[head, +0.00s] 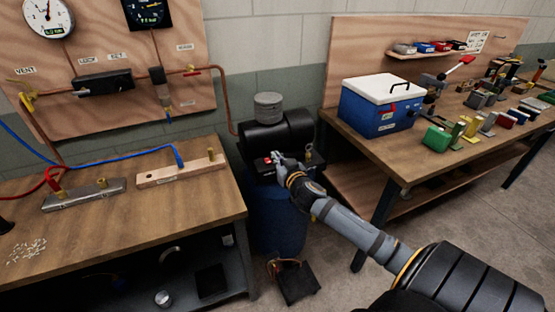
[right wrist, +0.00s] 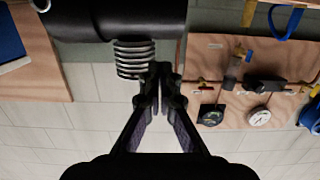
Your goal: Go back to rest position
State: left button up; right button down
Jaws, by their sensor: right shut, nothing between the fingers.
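My right arm reaches in from the lower right of the head view. Its gripper (head: 277,158) is in front of the black compressor (head: 283,131) between the two benches, close to a small red part (head: 267,161) there. In the right wrist view my right gripper (right wrist: 160,72) is shut and empty, its fingertips together. The black cylinder (right wrist: 120,18) and a ribbed grey cap (right wrist: 134,58) show just beyond the fingers. Whether the fingers touch anything cannot be told. My left gripper is not in view.
The left bench (head: 120,225) carries hoses and a metal manifold (head: 85,194). The right bench (head: 375,150) holds a blue cooler (head: 380,105) and several tools. A gauge board (head: 110,90) hangs on the wall. A dark bag-like thing (head: 295,283) lies on the floor below the compressor.

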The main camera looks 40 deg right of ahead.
jog(key=shift+s, duration=0.15)
dwell(0.3)
jog(key=s+d+f+g, duration=0.2)
jog(key=f, duration=0.7)
jog(key=s+d+f+g, duration=0.2)
jog(key=f, duration=0.7)
jog(key=s+f+g, duration=0.2)
jog(key=s+f, duration=0.4)
jog(key=f, duration=0.4)
jog(key=s+f+g, duration=0.2)
jog(key=s+f, duration=0.4)
jog(key=f, duration=0.4)
jog(key=s+a+f+n+g+y, duration=0.1)
jog(key=s+a+f, duration=0.4)
jog(key=s, duration=0.5)
jog(key=s+a+f+n+g+y, duration=0.1)
jog(key=s+a+f+g, duration=0.2)
jog(key=s+a+f, duration=0.2)
jog(key=s+a+f+n+g, duration=0.1)
jog(key=s+a+f, duration=0.4)
jog(key=s, duration=1.2)
notch_tip(320, 180, down, 5)
jog(key=shift+a+r+g+y, duration=0.15)
jog(key=shift+a+g+y, duration=0.25)
jog(key=shift+g, duration=0.5)
